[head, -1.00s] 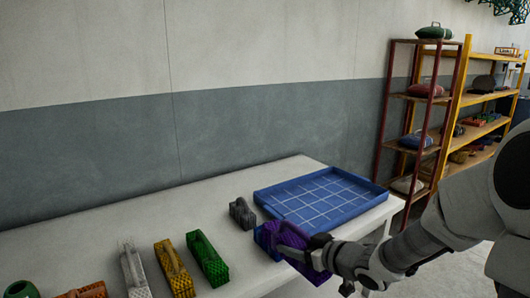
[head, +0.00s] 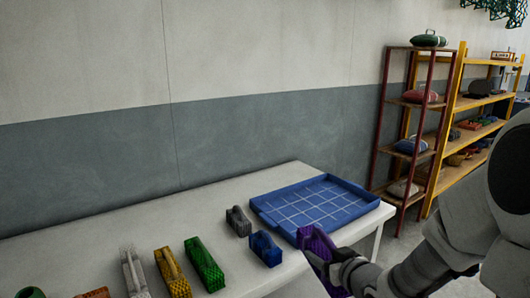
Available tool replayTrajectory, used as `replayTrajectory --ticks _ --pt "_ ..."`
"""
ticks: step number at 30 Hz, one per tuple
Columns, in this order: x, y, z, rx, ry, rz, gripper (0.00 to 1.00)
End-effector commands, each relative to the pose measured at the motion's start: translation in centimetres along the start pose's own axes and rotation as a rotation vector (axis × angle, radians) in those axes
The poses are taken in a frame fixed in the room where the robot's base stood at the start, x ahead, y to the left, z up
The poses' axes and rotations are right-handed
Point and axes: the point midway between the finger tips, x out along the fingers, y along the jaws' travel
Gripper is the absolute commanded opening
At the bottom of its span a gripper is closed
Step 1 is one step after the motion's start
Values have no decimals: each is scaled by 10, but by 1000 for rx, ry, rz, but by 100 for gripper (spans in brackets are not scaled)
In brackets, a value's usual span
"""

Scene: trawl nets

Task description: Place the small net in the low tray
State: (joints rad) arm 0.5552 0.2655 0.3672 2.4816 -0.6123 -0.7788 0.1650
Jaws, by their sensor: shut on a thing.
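The low tray (head: 315,203) is blue, shallow and lined with a white grid. It lies empty at the right end of the white table. My gripper (head: 318,256) is shut on a purple net (head: 314,240), in front of the tray's near right side. The arm and the gripper hide part of this net. A small grey net (head: 238,222) and a small blue net (head: 265,249) stand on the table left of the tray. I cannot tell from their looks which one the task calls the small net.
Green (head: 204,264), yellow (head: 173,273) and white (head: 133,272) nets stand in a row along the table (head: 110,234), with more things at the left front. Shelving (head: 409,131) stands beyond the table's right end. The back of the table is clear.

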Motion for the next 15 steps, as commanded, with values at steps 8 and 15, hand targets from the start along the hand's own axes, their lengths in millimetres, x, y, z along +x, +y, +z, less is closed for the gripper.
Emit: replayTrajectory --ticks 8,15 --pt "-25 0 -60 0 1 0 0" --pt "-33 0 -81 -1 1 0 0"
